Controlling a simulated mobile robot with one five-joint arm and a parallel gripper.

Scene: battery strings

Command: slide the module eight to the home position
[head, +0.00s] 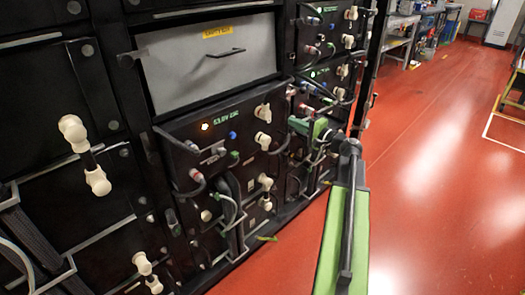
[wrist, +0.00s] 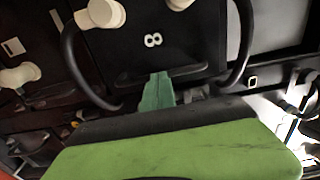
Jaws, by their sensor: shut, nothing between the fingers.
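Module eight shows in the wrist view as a dark front panel (wrist: 180,35) with a white figure 8 (wrist: 153,40). A dark ledge or slot (wrist: 190,70) runs along its near edge, and a curved black handle or cable stands at each side. My gripper (wrist: 157,90) is shut and empty, its green fingertip at the middle of that ledge; I cannot tell whether it touches. In the head view my gripper (head: 318,130) is at the right-hand column of the rack, at mid-height. There my arm hides part of the front, and I cannot read the number.
The black rack holds a slave module (head: 215,128) with a lit orange lamp, below a grey panel with a yellow label (head: 217,32). Cream connectors (head: 73,130) and looped cables stick out from the fronts. The red floor (head: 430,150) to the right is clear.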

